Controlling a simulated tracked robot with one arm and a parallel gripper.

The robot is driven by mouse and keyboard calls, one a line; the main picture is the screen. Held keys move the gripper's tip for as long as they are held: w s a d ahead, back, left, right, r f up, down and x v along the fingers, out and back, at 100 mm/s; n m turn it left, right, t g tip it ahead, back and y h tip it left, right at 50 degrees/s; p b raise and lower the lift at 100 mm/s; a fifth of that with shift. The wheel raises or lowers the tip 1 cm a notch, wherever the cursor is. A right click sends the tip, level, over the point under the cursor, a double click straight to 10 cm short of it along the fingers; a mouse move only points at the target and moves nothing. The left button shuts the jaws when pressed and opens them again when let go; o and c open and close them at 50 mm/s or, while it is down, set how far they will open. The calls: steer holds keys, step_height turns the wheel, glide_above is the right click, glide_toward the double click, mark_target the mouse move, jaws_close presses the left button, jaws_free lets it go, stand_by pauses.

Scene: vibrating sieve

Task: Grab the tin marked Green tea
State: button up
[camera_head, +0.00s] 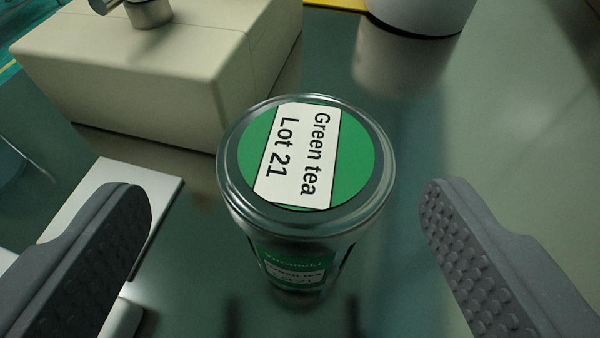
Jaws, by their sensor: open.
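The tin marked Green tea (306,155) stands upright on a shiny grey-green surface, near the middle of the view. Its round metal lid carries a green disc with a white label reading "Green tea Lot 21". A green label also shows on its side. My gripper (285,225) is open, with one grey, studded finger at the lower left and the other at the lower right. The tin shows between and beyond the two fingers, with a gap on each side. Neither finger appears to touch it. The tin's base is partly in shadow.
A cream block-shaped housing (150,75) with a metal fitting (148,12) on top stands behind the tin at the left. A white flat plate (150,185) lies left of the tin, partly behind the left finger. A white round object (420,12) stands at the back right. The right side is clear.

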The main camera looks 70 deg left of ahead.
mark_target(300, 153)
steer(key=shift+w+d+f+b+x, duration=0.1)
steer(key=shift+b+x, duration=0.05)
steer(key=shift+x, duration=0.95)
steer(key=shift+w+d+f+b+x, duration=0.1)
steer(key=shift+f+x, duration=0.05)
steer(key=shift+x, duration=1)
steer(key=shift+w+d+f+b+x, duration=0.1)
steer(key=shift+b+x, duration=0.05)
steer(key=shift+x, duration=0.95)
steer(key=shift+a, duration=0.1)
steer(key=c, duration=1.1)
